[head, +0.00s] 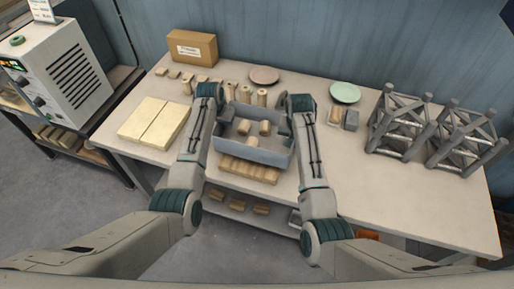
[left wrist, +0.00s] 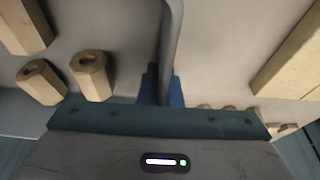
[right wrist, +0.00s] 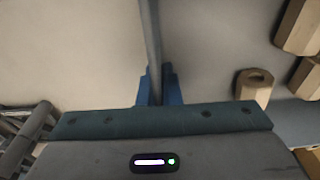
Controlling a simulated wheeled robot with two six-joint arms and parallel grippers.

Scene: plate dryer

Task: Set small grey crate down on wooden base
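The small grey crate (head: 262,155) is at the front middle of the table in the head view, with several wooden pieces inside. The slatted wooden base (head: 248,172) shows just below its front wall; whether they touch, I cannot tell. My left gripper (head: 217,106) is shut on the crate's left wall, and that wall (left wrist: 172,45) runs between its blue fingers in the left wrist view. My right gripper (head: 288,108) is shut on the opposite wall (right wrist: 152,45). The crate looks about level. Its underside and most of the base are hidden.
Pale boards (head: 155,124) lie to the left, with upright wooden pieces and a cardboard box (head: 192,47) behind. A pinkish plate (head: 264,75) and a green plate (head: 345,93) lie at the back. Grey racks (head: 400,130) stand at right. The front right tabletop is clear.

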